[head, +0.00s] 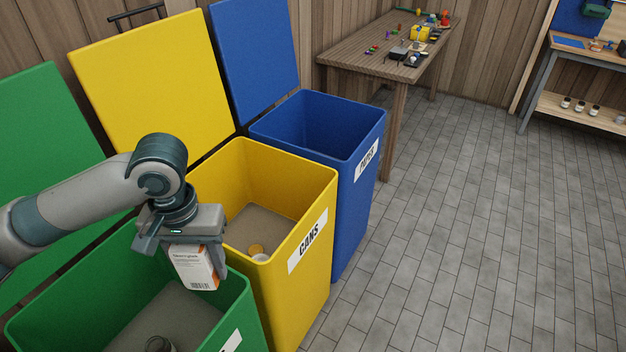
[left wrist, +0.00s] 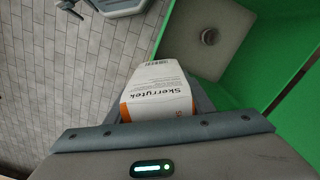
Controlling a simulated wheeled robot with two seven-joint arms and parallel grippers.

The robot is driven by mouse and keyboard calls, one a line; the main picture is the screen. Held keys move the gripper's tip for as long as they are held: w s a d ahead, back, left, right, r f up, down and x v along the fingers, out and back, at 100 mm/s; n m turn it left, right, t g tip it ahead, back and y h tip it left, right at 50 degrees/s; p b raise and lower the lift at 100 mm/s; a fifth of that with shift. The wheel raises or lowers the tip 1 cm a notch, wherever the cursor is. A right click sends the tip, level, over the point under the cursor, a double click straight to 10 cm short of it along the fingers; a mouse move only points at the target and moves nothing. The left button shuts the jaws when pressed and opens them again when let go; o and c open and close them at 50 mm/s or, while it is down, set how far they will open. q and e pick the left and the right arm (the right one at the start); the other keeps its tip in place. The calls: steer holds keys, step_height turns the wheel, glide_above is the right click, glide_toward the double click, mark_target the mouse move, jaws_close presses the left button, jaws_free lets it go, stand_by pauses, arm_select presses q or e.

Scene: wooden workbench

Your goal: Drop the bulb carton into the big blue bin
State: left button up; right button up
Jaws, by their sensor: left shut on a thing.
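The bulb carton (head: 194,268) is a small white box with an orange edge and printed text. My left gripper (head: 196,262) is shut on it and holds it above the green bin (head: 254,317), near that bin's right side. The carton also shows in the left wrist view (left wrist: 158,92), between the fingers, with the green bin's inside to its right. The big blue bin (head: 345,212) stands farther back, beyond the yellow bin, with its lid (head: 254,60) up and a white label on its front. My right gripper is not in the head view.
The yellow bin (head: 290,262), labelled CANS, stands open between the green and blue bins, with small items inside. A wooden table (head: 345,62) with small objects is behind the blue bin. The tiled floor (head: 470,220) at right is clear.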

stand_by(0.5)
arm_select(q)
steer(key=shift+f, duration=0.5)
steer(key=s+f, duration=0.4)
steer(key=f, duration=1)
